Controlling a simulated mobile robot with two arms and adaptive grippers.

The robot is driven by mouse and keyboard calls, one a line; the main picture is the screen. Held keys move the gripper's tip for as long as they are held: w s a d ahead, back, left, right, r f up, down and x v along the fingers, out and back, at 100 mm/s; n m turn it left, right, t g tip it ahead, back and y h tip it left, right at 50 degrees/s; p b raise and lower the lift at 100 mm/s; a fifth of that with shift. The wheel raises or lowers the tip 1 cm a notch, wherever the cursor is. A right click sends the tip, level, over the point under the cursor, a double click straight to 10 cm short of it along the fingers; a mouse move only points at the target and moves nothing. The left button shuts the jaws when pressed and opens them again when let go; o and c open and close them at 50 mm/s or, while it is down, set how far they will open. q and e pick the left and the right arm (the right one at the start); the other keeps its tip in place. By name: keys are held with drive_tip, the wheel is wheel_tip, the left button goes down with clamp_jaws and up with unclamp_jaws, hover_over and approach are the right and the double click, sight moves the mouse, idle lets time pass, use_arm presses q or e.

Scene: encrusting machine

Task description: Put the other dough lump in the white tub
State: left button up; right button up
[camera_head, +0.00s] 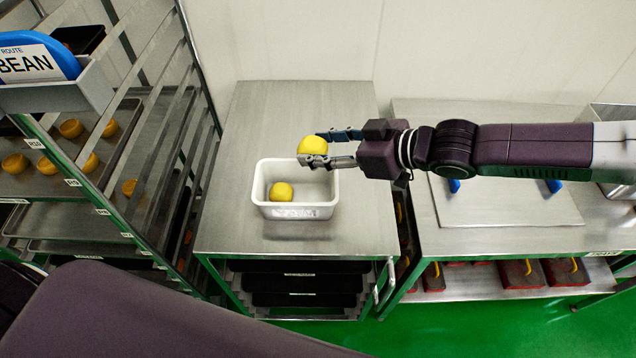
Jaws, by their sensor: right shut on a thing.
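A white tub (296,212) stands on the steel table (268,112). One yellow dough lump (281,192) lies inside it, on the left side of its floor. My right gripper (318,147) comes in from the right and is shut on another yellow dough lump (312,146). It holds this lump above the back right part of the tub. The gap between the held lump and the tub is hard to judge. My left gripper is not in view.
A green-framed rack (165,122) with trays of yellow lumps stands at the left. A second steel table (440,235) stands at the right, with a pale board and blue items under my right arm. The first table is clear around the tub.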

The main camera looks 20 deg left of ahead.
wheel_tip(320, 180, down, 11)
drive_tip(key=shift+p, duration=0.7)
drive_tip(key=shift+s+f+b, duration=0.1)
drive_tip(key=shift+f+b, duration=0.4)
drive_tip(key=shift+f, duration=0.1)
